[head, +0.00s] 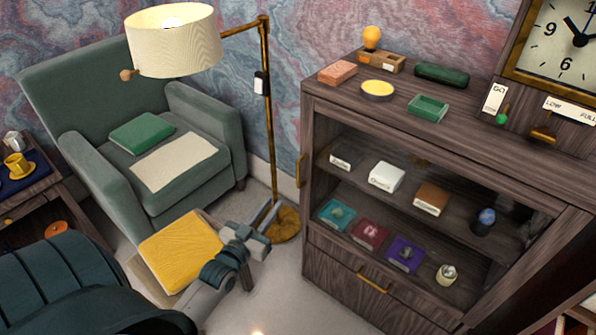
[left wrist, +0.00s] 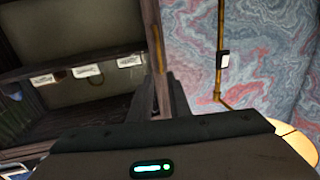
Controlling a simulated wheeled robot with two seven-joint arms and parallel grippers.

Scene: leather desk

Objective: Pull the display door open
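The wooden display cabinet (head: 312,215) stands at the right in the head view. Its glass display door (head: 390,165) looks closed, with shelved goods behind it. A slim brass handle (head: 301,170) runs upright at the door's left edge. My left gripper (head: 256,244) is left of and below this handle in the picture, apart from it, with nothing seen in it. In the left wrist view, upside down, the cabinet (left wrist: 75,75) fills the left and a brass-coloured upright bar (left wrist: 155,45) stands near the dark fingers (left wrist: 178,97). Their gap is unclear. My right gripper is not in view.
A floor lamp (head: 172,40) with a brass pole stands between the green armchair (head: 90,80) and the cabinet. A yellow-topped stool (head: 180,248) is beside my left gripper. A lower drawer has a brass pull (head: 373,282). Small goods stand on the cabinet top.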

